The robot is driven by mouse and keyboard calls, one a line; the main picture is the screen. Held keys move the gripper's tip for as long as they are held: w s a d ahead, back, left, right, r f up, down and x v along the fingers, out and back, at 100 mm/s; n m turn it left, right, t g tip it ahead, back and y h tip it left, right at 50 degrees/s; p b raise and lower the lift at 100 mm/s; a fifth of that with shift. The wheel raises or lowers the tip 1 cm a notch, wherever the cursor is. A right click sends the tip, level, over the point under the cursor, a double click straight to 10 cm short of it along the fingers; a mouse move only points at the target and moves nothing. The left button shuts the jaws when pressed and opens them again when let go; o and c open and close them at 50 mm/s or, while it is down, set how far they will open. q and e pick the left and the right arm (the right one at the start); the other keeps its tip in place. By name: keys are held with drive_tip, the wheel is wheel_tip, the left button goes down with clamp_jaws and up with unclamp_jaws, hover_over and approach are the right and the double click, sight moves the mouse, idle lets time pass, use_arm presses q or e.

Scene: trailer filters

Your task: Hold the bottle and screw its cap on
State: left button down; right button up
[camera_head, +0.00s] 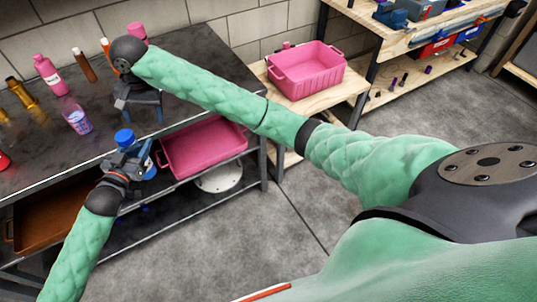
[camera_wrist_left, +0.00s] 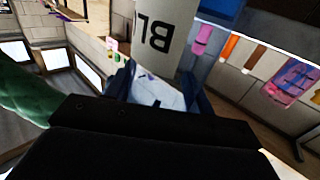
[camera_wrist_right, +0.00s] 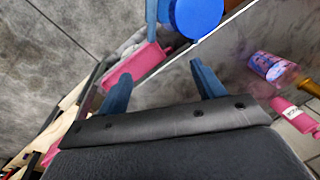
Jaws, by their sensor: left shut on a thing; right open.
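The bottle shows in the left wrist view as a pale body (camera_wrist_left: 163,35) with dark "BL" lettering. My left gripper (camera_head: 135,163) is shut on it, in front of the dark table's edge. The blue cap (camera_head: 124,136) appears at the bottle's top; whether it is threaded on cannot be told. The cap also shows at the top of the right wrist view (camera_wrist_right: 197,14). My right gripper (camera_head: 143,116) is open and empty above and slightly right of the cap, fingers pointing down. In the right wrist view the cap lies beyond its fingertips, not between them.
A pink bin (camera_head: 207,147) sits on the shelf below. Another pink bin (camera_head: 305,70) stands on a wooden bench. Open floor lies right.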

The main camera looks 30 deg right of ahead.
drive_tip(key=s+d+f+m, duration=0.2)
drive_tip(key=d+f, duration=0.3)
drive_tip(key=f, duration=0.3)
drive_tip(key=s+f+n+y, duration=0.1)
drive_tip(key=s+f+n, duration=0.1)
drive_tip(key=s+f, duration=0.5)
drive_tip(key=s+f+n, duration=0.2)
drive_tip(key=s+f, duration=0.2)
drive_tip(key=s, duration=0.5)
drive_tip(key=s+d+f+n, duration=0.1)
drive_tip(key=s+d+f, duration=0.1)
drive_tip(key=s, duration=0.6)
drive_tip(key=s+d+f+n+h, duration=0.1)
drive_tip(key=s+d+f+n, duration=0.1)
drive_tip(key=s+d, duration=0.3)
drive_tip(key=s+d+f+n, duration=0.1)
drive_tip(key=s+d+f, duration=0.1)
drive_tip(key=s, duration=1)
drive_tip(key=shift+d+h, duration=0.4)
drive_tip(key=shift+d, duration=0.4)
use_arm(q)
drive_tip(key=shift+r, duration=0.15)
